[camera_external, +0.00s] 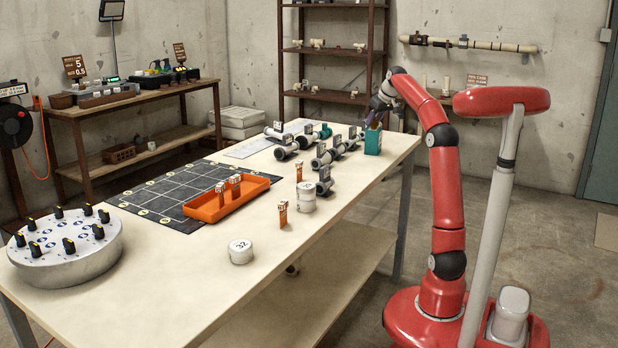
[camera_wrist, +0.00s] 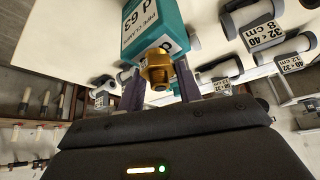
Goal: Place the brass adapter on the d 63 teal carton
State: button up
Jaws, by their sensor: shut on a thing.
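The brass adapter (camera_wrist: 157,72) is between the two dark fingers of my gripper (camera_wrist: 160,86) in the wrist view, and the gripper is shut on it. The d 63 teal carton (camera_wrist: 147,32) is right beyond the adapter in that view, its white label showing. The adapter overlaps the carton's edge there; I cannot tell whether they touch. In the outside view the teal carton (camera_external: 373,143) stands near the table's far right edge. My gripper (camera_external: 372,119) is just above it, fingers pointing down. The adapter is too small or hidden to make out in that view.
Several grey pipe fittings with label tags (camera_external: 322,156) stand close to the carton's left. The table's right front is clear.

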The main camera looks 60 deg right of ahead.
jog(key=o, duration=1.2)
jog(key=shift+f, duration=0.1)
jog(key=shift+r, duration=0.3)
jog(key=shift+p+v, duration=0.65)
jog(key=shift+v, duration=5.2)
jog(key=shift+a, duration=0.1)
